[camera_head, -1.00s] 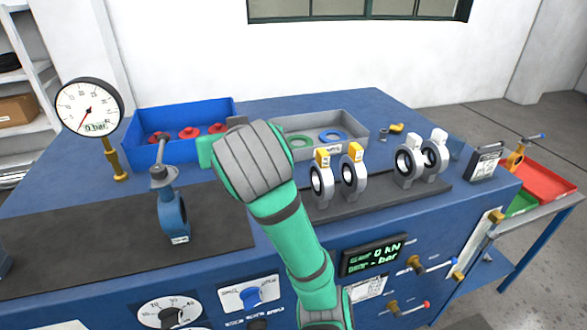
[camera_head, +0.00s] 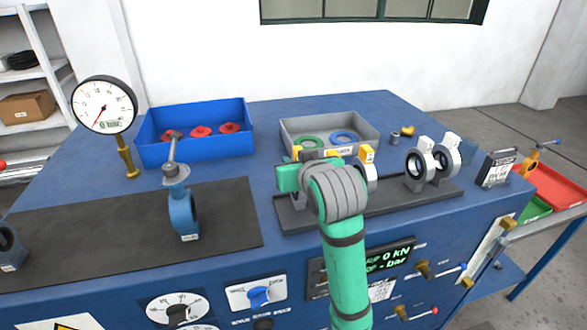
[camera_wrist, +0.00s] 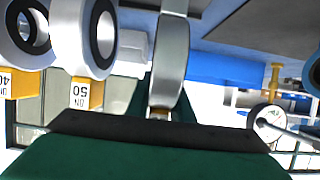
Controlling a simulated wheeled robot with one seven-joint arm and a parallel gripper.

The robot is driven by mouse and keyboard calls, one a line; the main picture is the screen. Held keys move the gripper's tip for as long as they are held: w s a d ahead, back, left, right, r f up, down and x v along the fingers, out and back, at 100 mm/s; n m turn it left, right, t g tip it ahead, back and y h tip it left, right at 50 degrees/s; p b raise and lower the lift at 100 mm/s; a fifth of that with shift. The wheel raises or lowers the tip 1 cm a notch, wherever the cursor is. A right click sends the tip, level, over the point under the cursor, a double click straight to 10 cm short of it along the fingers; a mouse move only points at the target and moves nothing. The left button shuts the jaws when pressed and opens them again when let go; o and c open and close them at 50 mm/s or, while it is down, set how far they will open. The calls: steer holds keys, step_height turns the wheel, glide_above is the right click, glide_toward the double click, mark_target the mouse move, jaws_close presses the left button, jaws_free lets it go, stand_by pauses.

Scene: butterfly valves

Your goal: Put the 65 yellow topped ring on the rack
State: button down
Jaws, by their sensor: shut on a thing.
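My gripper (camera_wrist: 160,118) is shut on a grey ring (camera_wrist: 171,65), which stands edge-on in the wrist view with its yellow top (camera_wrist: 160,112) between the jaws. The held ring is over or at the left part of the dark rack (camera_head: 292,217). I cannot tell whether it touches the rack. Its number is not readable.
Yellow-topped rings marked 50 (camera_wrist: 83,45) and 40 (camera_wrist: 28,40) stand beside it. White-topped rings (camera_head: 420,165) stand further right on the rack. A grey tray (camera_head: 366,133) and blue bin (camera_head: 200,143) are behind. A blue valve (camera_head: 184,215) stands left.

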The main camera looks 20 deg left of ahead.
steer(key=shift+s+a+f, duration=0.1)
steer(key=shift+a+f, duration=0.05)
steer(key=shift+f, duration=0.8)
steer(key=shift+f, duration=0.1)
steer(key=c, duration=1.6)
jaws_free()
steer(key=shift+o, duration=0.2)
steer(key=v, duration=1.2)
